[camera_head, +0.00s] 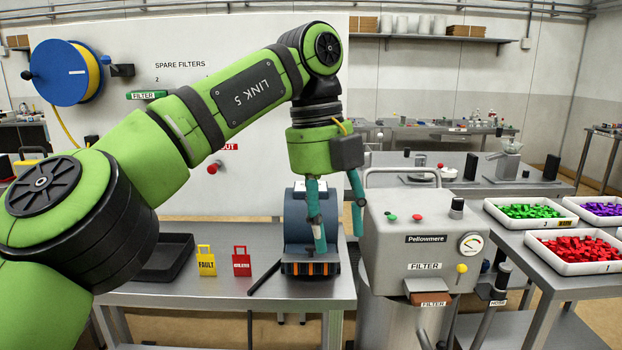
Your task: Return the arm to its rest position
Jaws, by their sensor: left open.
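My green left arm comes in from the left, bends at its elbow at the top and hangs down in the middle of the head view. My left gripper (338,222) points downward with its two teal fingers spread apart and nothing between them. Its left finger is in front of the dark blue rounded device (297,217) on the metal bench. Its right finger is beside the upper left of the grey Pellowmere machine (413,235). I cannot tell whether either finger touches anything. My right gripper is not in view.
A yellow FAULT tag (206,262), a red tag (242,262) and a black tray (170,256) are on the bench. A brown-red filter (431,299) sits low on the machine's front. White trays of green (533,233) and red pieces (588,270) stand at right.

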